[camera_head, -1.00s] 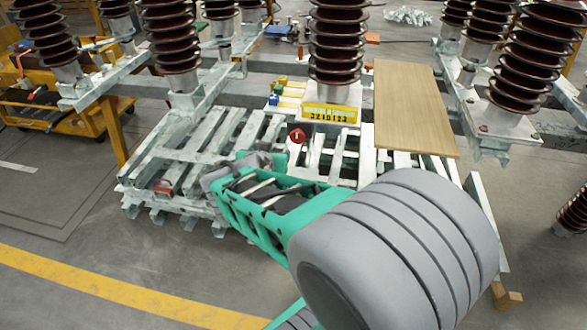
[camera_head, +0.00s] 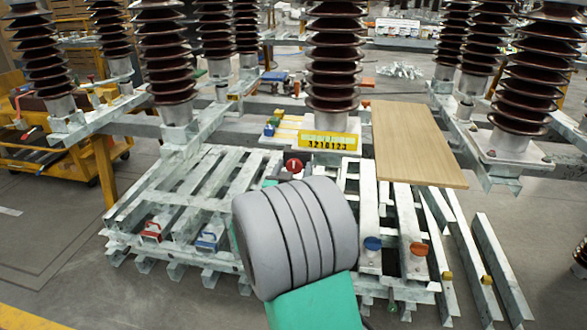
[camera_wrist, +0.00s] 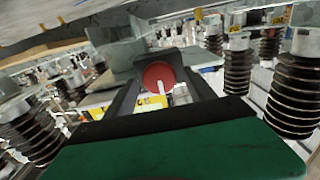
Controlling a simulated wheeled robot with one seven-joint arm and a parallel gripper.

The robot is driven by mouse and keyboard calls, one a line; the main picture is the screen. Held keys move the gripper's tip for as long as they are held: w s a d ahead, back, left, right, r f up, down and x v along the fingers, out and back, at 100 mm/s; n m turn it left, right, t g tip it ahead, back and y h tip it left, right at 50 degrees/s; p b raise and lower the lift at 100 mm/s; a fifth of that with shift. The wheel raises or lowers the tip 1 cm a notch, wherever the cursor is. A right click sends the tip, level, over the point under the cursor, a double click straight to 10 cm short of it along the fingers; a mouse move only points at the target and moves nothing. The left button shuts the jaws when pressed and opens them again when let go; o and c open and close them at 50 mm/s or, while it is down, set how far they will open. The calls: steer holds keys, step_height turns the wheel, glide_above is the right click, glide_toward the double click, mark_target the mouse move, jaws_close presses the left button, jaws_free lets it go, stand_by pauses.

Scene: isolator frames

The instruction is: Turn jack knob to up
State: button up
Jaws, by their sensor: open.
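A round red knob (camera_head: 294,166) with a short white mark shows in the head view, just above my arm, in front of the yellow number plate. In the wrist view the red knob (camera_wrist: 157,75) is near the middle, with its white mark running from the centre toward the lower right. My gripper (camera_wrist: 162,90) is open, its dark fingers on either side of the knob in this view. I cannot tell whether they touch it. In the head view my grey and green arm hides most of the gripper.
A blue knob (camera_head: 372,244) and an orange knob (camera_head: 418,249) sit on the frame at right. A wooden board (camera_head: 415,140) lies behind them. Tall ribbed insulators (camera_head: 333,60) rise around. A yellow number plate (camera_head: 328,140) is behind the red knob.

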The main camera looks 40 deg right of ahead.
steer(key=c, duration=1.3)
